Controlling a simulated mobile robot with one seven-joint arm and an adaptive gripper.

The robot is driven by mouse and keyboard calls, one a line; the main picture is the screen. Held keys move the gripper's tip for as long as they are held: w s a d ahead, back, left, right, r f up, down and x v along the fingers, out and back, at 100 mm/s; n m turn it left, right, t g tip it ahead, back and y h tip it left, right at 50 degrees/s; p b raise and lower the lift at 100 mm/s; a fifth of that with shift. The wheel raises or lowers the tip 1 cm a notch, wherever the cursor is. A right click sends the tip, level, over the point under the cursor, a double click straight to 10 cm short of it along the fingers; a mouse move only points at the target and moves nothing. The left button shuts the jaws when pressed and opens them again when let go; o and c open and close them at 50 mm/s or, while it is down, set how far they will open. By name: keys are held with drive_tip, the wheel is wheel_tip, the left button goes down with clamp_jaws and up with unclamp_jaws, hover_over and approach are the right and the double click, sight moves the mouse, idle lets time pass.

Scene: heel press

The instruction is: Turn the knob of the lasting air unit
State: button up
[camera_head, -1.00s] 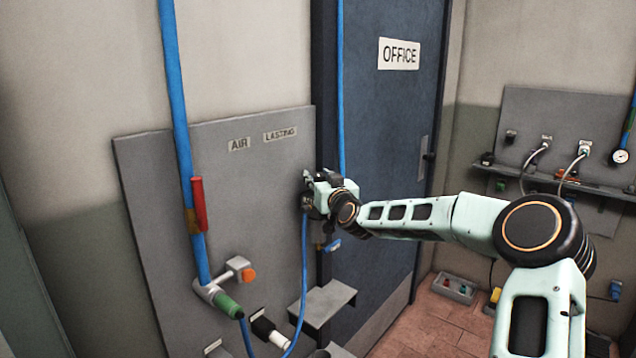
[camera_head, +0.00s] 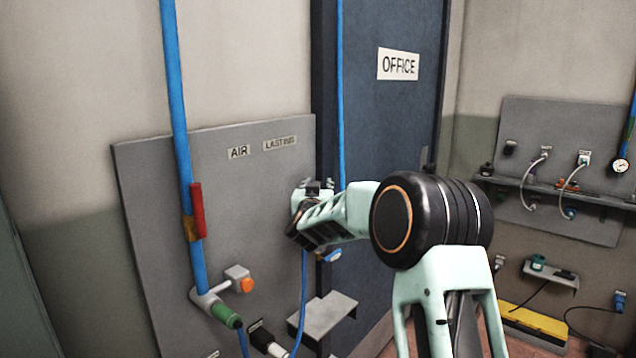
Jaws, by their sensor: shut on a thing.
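A grey panel (camera_head: 150,200) with labels AIR (camera_head: 238,152) and LASTING (camera_head: 280,143) stands against the wall on the left. My gripper (camera_head: 316,190) is at the right edge of this panel, below and right of the LASTING label, above a thin blue hose (camera_head: 304,290). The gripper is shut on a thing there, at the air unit. My own wrist and arm hide the knob and most of the unit, so the knob's angle cannot be told.
A thick blue pipe (camera_head: 178,110) with a red lever (camera_head: 197,210) runs down the panel's left. An orange button (camera_head: 246,285) and a grey shelf (camera_head: 322,312) are lower. The blue office door (camera_head: 395,120) is behind. Another panel (camera_head: 530,125) with hoses and a gauge is at right.

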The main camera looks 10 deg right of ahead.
drive_tip(key=shift+a+r+m+g+h+p, duration=0.15)
drive_tip(key=shift+m+g+h+p, duration=0.3)
drive_tip(key=shift+m+h+p, duration=0.5)
drive_tip(key=shift+r+m+g+h+p, duration=0.1)
drive_tip(key=shift+m+g+h+p, duration=0.4)
drive_tip(key=shift+h+p, duration=0.75)
drive_tip(key=shift+f+m+g+h+p, duration=0.15)
drive_tip(key=shift+m+g+h+p, duration=0.4)
drive_tip(key=shift+m+h+p, duration=0.45)
drive_tip(key=shift+f+g+h, duration=0.1)
drive_tip(key=shift+g+h, duration=0.2)
drive_tip(key=shift+h, duration=0.2)
drive_tip(key=o, duration=1.2)
drive_tip(key=shift+v, duration=3.95)
drive_tip(key=shift+s, duration=0.1)
